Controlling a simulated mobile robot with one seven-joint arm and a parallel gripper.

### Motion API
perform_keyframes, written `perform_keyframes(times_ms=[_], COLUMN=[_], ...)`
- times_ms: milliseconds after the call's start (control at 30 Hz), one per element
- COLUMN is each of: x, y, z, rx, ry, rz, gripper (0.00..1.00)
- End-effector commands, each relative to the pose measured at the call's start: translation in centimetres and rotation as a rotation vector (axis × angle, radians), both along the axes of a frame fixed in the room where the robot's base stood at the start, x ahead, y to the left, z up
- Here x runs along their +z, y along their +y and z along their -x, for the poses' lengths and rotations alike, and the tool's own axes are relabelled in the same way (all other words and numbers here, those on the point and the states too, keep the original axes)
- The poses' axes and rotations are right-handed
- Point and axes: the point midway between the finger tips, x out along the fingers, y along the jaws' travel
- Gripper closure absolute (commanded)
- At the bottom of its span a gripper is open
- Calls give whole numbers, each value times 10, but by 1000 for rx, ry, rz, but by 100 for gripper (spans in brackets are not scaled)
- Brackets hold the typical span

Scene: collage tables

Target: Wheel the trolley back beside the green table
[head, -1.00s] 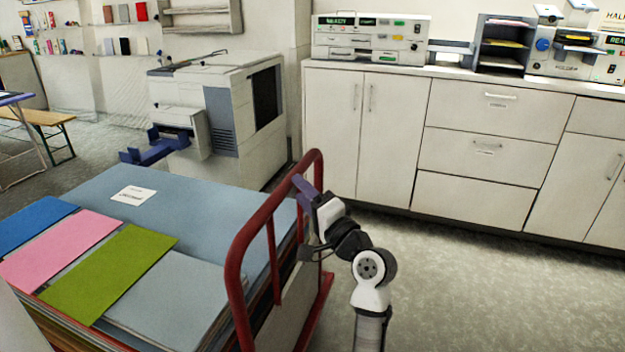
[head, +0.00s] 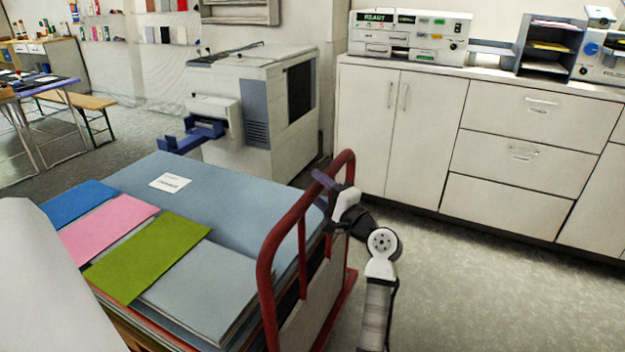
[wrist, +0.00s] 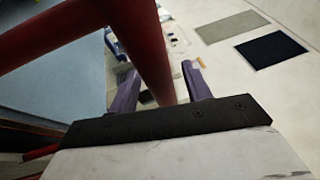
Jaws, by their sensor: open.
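The trolley (head: 268,262) has a red tubular handle and stands in the lower middle of the head view, loaded with a stack of large sheets. My gripper (head: 326,188) is at the upper right part of the handle. In the wrist view my gripper (wrist: 160,75) is open, with its two purple fingers on either side of the red handle bar (wrist: 148,45). I cannot tell whether either finger touches the bar.
A grey-white machine (head: 255,105) with a blue tray stands beyond the trolley. White cabinets (head: 400,135) line the back right. A table with a blue-purple edge (head: 75,102) and a wooden bench (head: 92,102) stand at far left.

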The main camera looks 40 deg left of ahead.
Motion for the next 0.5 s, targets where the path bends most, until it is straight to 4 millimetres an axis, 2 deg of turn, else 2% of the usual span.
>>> perform_keyframes(times_ms=[200,500], x=[4,4], y=[20,22], z=[-3,-4], rx=[0,-1], ry=[-1,-2], rz=[1,1], gripper=[51,51])
